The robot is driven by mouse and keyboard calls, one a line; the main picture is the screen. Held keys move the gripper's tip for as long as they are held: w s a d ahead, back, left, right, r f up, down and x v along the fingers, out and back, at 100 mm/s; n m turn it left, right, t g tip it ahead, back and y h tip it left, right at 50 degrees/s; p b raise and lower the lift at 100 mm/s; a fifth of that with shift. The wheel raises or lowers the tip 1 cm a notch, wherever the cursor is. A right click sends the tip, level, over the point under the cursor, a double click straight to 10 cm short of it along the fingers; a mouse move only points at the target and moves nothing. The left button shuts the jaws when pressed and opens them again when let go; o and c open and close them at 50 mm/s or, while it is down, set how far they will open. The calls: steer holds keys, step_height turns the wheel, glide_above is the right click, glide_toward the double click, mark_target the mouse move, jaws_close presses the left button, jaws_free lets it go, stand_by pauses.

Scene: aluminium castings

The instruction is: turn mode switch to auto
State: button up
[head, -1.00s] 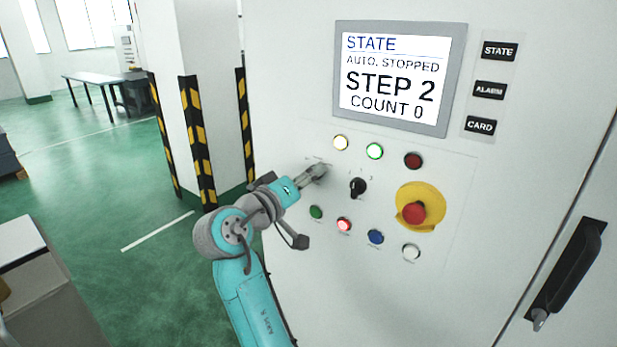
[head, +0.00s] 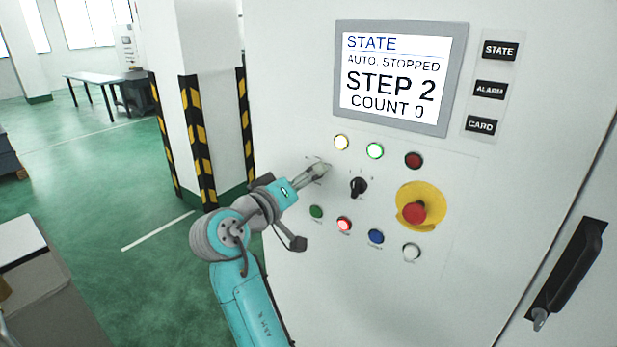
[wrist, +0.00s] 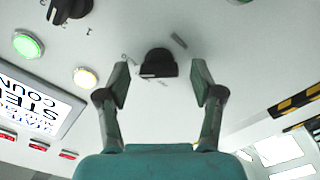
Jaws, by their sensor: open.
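A black rotary switch (wrist: 158,62) sits on the cabinet panel in the wrist view, between the two fingers of my gripper (wrist: 160,80). The fingers are open, one on each side of it, with a visible gap on both sides. Small marks surround the switch, but I cannot read them. In the head view my gripper (head: 318,171) is at the left of the panel and hides this switch. The screen (head: 394,75) reads "AUTO. STOPPED", "STEP 2", "COUNT 0".
A second black knob (head: 358,187) is right of my gripper. Lit yellow (head: 341,142) and green (head: 375,151) lamps are above. A red emergency button (head: 414,212) on yellow is further right. Several buttons line the row below. A striped pillar (head: 205,140) stands behind at left.

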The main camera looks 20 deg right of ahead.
steer(key=v, duration=1.1)
steer(key=shift+s+a, duration=0.1)
steer(key=shift+a, duration=0.05)
steer(key=s+d+f+n+t+y, duration=0.2)
steer(key=f+n+y, duration=0.1)
steer(key=f, duration=0.6)
steer(key=s+d+f+n+t+y, duration=0.1)
steer(key=s+d+f+n+y, duration=0.15)
steer(key=f, duration=0.75)
steer(key=s+d+f+n+t+y, duration=0.1)
steer(key=f+n+t+y, duration=0.15)
steer(key=f, duration=0.65)
steer(key=s+d+f+n+g+y, duration=0.15)
steer(key=s+f+y, duration=0.35)
steer(key=s+f, duration=0.75)
steer(key=s+d+r+m, duration=0.1)
steer(key=s+r+m, duration=0.2)
steer(key=s, duration=1.1)
steer(key=s+d+r+m+y, duration=0.1)
steer(key=s+r+m, duration=0.3)
steer(key=s, duration=1)
steer(key=shift+s+d+r+y, duration=0.3)
steer(key=shift+s+r, duration=0.1)
steer(key=shift+r, duration=0.2)
